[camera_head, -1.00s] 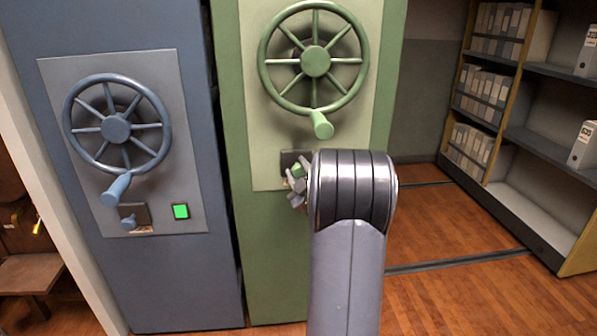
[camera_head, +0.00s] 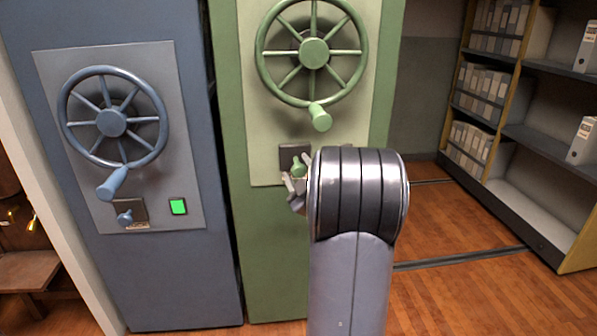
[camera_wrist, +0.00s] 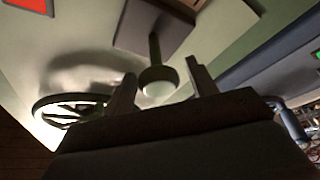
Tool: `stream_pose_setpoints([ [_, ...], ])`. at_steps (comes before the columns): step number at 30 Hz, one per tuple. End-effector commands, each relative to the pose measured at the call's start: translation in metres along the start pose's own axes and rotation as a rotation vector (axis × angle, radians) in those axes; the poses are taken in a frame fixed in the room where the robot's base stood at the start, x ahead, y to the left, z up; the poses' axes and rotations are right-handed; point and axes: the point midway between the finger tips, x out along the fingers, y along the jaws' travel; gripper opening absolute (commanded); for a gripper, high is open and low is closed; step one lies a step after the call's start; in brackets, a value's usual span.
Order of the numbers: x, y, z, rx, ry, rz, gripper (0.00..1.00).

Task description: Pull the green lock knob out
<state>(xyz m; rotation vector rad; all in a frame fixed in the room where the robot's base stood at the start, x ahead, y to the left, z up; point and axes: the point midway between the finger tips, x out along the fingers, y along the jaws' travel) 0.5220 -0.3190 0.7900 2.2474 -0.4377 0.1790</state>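The green lock knob (camera_head: 299,167) sticks out of a dark square plate (camera_head: 293,154) on the green cabinet's pale panel, below the green handwheel (camera_head: 313,53). In the wrist view, the knob's rounded end (camera_wrist: 157,84) and its stem show, the stem running to the plate. My gripper (camera_head: 294,190) is just below and in front of the knob in the head view. In the wrist view, my gripper's two fingers (camera_wrist: 161,80) stand apart, one on each side of the knob's end, with gaps visible. My arm hides part of the panel right of the knob.
The blue cabinet (camera_head: 107,270) on the left has its own handwheel (camera_head: 111,122), small knob (camera_head: 125,217) and lit green light (camera_head: 178,206). A red light (camera_wrist: 35,4) shows in the wrist view's corner. Shelves (camera_head: 520,130) stand right; wooden floor (camera_head: 460,285) there is clear.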

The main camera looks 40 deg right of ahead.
Motion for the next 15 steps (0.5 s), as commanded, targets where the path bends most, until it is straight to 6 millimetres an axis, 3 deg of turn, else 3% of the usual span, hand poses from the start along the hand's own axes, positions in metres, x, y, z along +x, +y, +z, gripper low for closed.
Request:
stream_pose_setpoints([
  [10,-0.002,0.001,0.000,0.000,0.000,0.001,0.59],
  [15,-0.021,0.001,0.000,0.000,-0.002,0.001,0.59],
])
